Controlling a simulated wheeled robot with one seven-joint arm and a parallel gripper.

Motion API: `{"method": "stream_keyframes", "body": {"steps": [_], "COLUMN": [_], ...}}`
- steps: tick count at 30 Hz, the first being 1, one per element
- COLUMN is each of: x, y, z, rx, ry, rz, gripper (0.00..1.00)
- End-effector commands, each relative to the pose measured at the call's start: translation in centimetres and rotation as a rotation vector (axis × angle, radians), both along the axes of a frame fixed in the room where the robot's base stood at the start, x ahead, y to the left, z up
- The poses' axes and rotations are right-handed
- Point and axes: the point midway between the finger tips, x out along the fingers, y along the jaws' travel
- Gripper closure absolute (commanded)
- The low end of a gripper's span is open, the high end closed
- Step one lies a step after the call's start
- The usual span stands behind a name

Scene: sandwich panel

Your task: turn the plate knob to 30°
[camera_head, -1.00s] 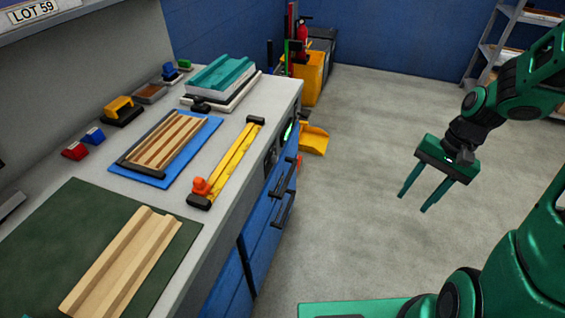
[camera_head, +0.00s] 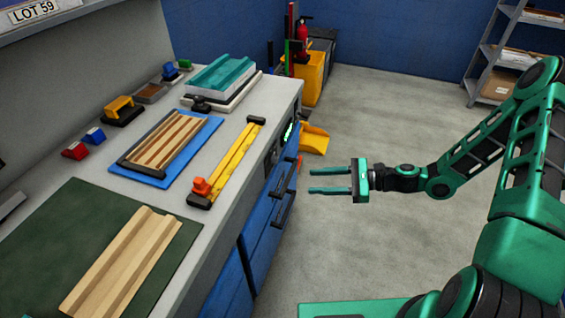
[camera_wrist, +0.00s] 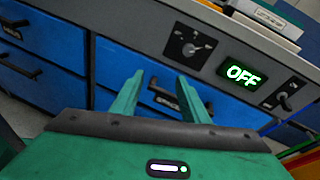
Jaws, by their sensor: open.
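In the wrist view my fingers (camera_wrist: 160,78) are below the knob, in front of the blue drawers.
A small switch or lever (camera_wrist: 284,100) is right of the display. Blue drawers with black handles (camera_head: 283,207) lie below the panel. The bench top carries a yellow rail (camera_head: 228,160) and a teal-topped press-like block (camera_head: 222,72).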

Motion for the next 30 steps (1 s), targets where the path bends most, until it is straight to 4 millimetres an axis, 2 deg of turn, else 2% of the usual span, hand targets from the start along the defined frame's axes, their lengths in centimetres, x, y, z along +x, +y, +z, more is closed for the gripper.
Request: {"method": "stream_keyframes", "body": {"steps": [6, 14, 30], "x": [2.6, 3.8, 6.6], "y": [0.9, 1.5, 9.4], "z": [0.8, 1.3, 1.2], "rx": [0.211, 0.282, 0.277], "ry": [0.109, 0.145, 0.143], "rz": [-0.142, -0.187, -0.186], "gripper": [0.59, 0.59, 0.59]}}
